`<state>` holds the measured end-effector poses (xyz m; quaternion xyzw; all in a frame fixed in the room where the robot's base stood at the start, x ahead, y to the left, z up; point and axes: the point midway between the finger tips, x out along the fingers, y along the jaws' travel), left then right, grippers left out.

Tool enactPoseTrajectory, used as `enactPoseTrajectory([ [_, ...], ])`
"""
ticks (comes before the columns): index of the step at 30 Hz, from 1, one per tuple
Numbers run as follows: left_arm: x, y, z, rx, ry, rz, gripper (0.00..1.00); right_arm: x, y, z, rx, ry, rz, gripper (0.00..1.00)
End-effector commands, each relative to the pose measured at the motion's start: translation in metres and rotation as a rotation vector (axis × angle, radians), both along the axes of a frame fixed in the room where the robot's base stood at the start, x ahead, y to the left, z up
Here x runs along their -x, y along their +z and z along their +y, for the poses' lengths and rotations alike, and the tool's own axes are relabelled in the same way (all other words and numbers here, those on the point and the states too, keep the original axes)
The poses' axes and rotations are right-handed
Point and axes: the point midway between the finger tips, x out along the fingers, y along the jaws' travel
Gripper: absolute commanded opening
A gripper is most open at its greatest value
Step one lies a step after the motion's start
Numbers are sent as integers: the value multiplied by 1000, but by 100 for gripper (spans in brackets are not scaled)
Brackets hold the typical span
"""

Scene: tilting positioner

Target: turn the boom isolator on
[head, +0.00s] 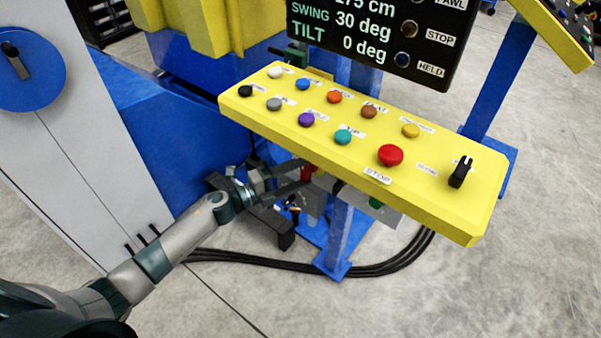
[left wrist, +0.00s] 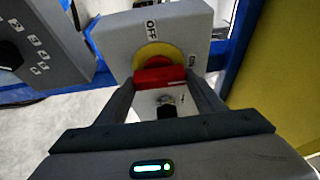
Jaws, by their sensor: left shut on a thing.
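The isolator is a grey box (left wrist: 190,22) with a yellow disc (left wrist: 143,57) and a red handle (left wrist: 162,78) in the left wrist view. An OFF label is above the disc, and a small label at its right seems to read ON. My left gripper (left wrist: 163,84) is shut on the red handle, one finger at each side. The handle lies across the picture, its lower edge towards me. In the head view my left gripper (head: 310,178) reaches under the yellow control panel, which partly hides the isolator. My right gripper is not in view.
The yellow panel (head: 235,108) with several coloured buttons and a black switch (head: 462,170) overhangs my left gripper. A blue post (head: 340,235) and black cables (head: 400,262) are below. A grey box (left wrist: 45,50) stands left in the wrist view.

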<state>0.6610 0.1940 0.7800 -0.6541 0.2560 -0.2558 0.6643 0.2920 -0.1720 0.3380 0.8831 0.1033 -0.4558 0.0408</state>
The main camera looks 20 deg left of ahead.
Motion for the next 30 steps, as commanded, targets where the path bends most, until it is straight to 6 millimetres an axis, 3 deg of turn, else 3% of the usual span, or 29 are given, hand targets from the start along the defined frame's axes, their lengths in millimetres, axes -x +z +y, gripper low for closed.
enactPoseTrajectory([
  [1, 1, -2, -1, -4, -2, 0, 70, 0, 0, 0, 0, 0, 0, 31],
  [3, 1, -2, 0, -4, -2, 0, 81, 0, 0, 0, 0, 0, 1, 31],
  [17, 5, -1, 4, -1, 0, 0, 81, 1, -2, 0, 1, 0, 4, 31],
  [23, 21, -2, 19, -4, 0, 1, 81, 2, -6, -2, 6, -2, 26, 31],
  [30, 54, -4, 49, -3, 0, 3, 81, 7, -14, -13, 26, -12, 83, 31],
])
